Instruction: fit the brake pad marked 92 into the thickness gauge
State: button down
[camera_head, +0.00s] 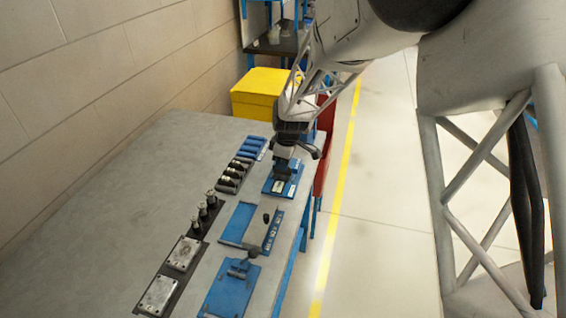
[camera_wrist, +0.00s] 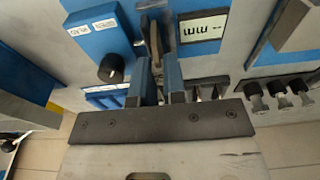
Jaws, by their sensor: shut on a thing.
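The thickness gauge is a blue block on the table (camera_head: 283,187) under my gripper in the head view. In the wrist view the gauge (camera_wrist: 100,42) shows a black knob and white labels on the left. Its display (camera_wrist: 203,28) reads "mm"; no digits are legible. My gripper (camera_wrist: 159,72) points down at the gauge, shut on a thin brownish-grey brake pad (camera_wrist: 155,42) that stands edge-on between the fingertips. The pad is at the gap beside the display. I cannot tell how deep it sits, and its marking is not visible. In the head view my gripper (camera_head: 285,167) hides the pad.
Blue cylinders (camera_head: 252,147), dark parts (camera_head: 231,177), upright dark plungers (camera_head: 205,212) and metal plates (camera_head: 184,253) line the table's left. Blue fixtures (camera_head: 238,222) (camera_head: 228,292) lie nearer.

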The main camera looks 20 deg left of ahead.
jog(key=shift+f, duration=0.6)
dwell(2.1)
jog(key=c, duration=1.1)
grip_release()
jog(key=shift+r, duration=0.1)
jog(key=shift+r, duration=3.45)
